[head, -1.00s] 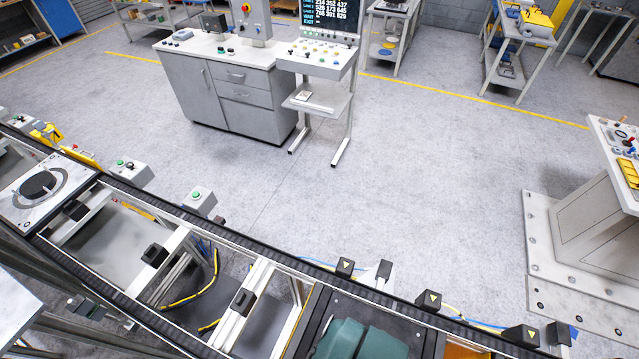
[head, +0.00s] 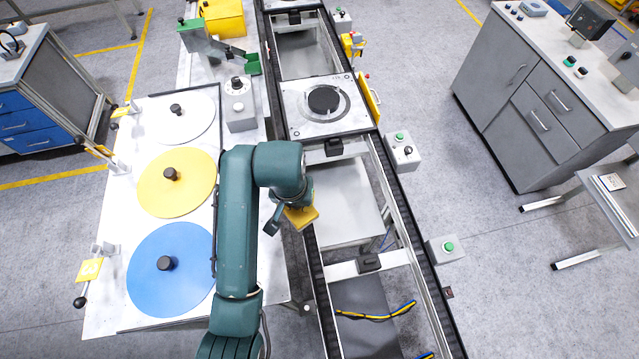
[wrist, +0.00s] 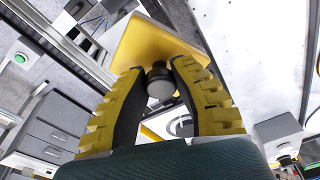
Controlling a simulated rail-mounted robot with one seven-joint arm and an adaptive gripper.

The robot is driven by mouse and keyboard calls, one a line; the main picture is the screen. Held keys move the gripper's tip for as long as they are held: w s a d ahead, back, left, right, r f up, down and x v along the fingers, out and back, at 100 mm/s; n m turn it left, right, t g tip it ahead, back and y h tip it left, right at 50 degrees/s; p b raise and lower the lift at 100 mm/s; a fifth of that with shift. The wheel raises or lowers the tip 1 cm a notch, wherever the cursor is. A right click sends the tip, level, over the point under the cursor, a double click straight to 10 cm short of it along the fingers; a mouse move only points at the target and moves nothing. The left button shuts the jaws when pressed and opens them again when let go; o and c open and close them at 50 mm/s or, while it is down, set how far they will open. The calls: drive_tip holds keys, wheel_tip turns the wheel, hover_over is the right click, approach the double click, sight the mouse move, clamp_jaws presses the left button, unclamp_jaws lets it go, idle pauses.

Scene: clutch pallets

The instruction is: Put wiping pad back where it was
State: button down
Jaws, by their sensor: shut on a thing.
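My gripper (wrist: 160,78) is shut on the wiping pad (wrist: 146,40), a yellow square pad with a dark round knob. In the wrist view both yellow-and-black fingers close around the knob, and the pad lies beyond them. In the head view the pad (head: 302,217) shows below my wrist, held in the air near the rail edge between the white table (head: 120,290) and the conveyor (head: 390,215). My gripper's fingers are mostly hidden there by my arm.
A white disc (head: 180,130), a yellow disc (head: 195,195) and a blue disc (head: 150,280), each with a black knob, lie on the table. A pallet (head: 295,118) with a dark round centre sits on the conveyor. A control box (head: 239,112) and a green fixture (head: 205,40) stand behind.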

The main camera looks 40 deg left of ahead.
drive_tip(key=s+a+r+n, duration=0.4)
drive_tip(key=s+a+r, duration=0.3)
drive_tip(key=a, duration=0.4)
wheel_tip(320, 180, down, 9)
drive_tip(key=shift+r+p, duration=0.15)
drive_tip(key=shift+p, duration=0.3)
drive_tip(key=shift+w+f, duration=0.1)
drive_tip(key=shift+f, duration=0.3)
drive_tip(key=c, duration=0.9)
unclamp_jaws()
drive_tip(key=shift+f, duration=0.15)
drive_tip(key=shift+c, duration=0.2)
wheel_tip(320, 180, up, 12)
drive_tip(key=s+d, duration=0.1)
drive_tip(key=shift+d, duration=0.25)
